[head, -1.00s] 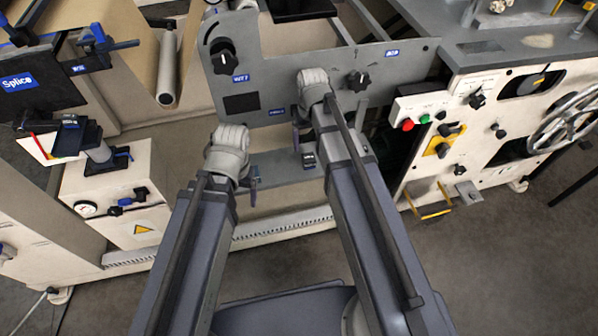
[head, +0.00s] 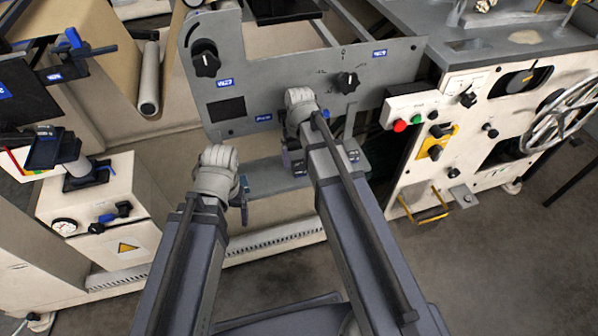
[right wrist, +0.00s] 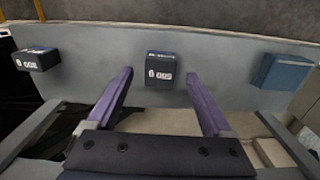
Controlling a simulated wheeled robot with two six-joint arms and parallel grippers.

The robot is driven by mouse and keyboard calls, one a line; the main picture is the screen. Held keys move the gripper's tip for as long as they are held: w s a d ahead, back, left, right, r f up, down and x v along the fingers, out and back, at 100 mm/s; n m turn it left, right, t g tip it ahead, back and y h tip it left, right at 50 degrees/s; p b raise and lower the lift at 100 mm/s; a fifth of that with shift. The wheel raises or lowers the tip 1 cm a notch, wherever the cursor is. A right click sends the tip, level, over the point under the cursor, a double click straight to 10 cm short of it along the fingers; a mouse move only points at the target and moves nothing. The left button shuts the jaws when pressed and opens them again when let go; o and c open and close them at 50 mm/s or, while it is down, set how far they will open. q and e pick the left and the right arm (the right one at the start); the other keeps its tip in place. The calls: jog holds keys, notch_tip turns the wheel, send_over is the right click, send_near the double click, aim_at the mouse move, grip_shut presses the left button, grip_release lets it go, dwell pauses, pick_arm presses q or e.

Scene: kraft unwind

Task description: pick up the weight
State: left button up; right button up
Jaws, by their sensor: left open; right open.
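A small dark block with a white printed label, which looks like a weight (right wrist: 160,70), sits on a grey shelf (right wrist: 220,62) in the right wrist view. It lies beyond and between the tips of my right gripper (right wrist: 157,82), whose purple fingers are apart and empty. In the head view this block (head: 299,169) shows just below my right gripper (head: 291,156), partly covered. A similar labelled dark block (right wrist: 36,60) sits at the left of the wrist view. My left gripper (head: 243,200) is at the shelf's left part, its fingers mostly hidden by the wrist.
A blue block (right wrist: 283,72) lies on the shelf at the right of the wrist view. A grey panel (head: 290,95) with knobs rises behind the shelf. A white machine cabinet (head: 470,150) with buttons and a handwheel stands at right. Open floor lies in front.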

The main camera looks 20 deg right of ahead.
aim_at(299, 164)
notch_tip(299, 164, down, 3)
jog(key=shift+f+b, duration=0.1)
jog(key=shift+b, duration=1.05)
grip_shut()
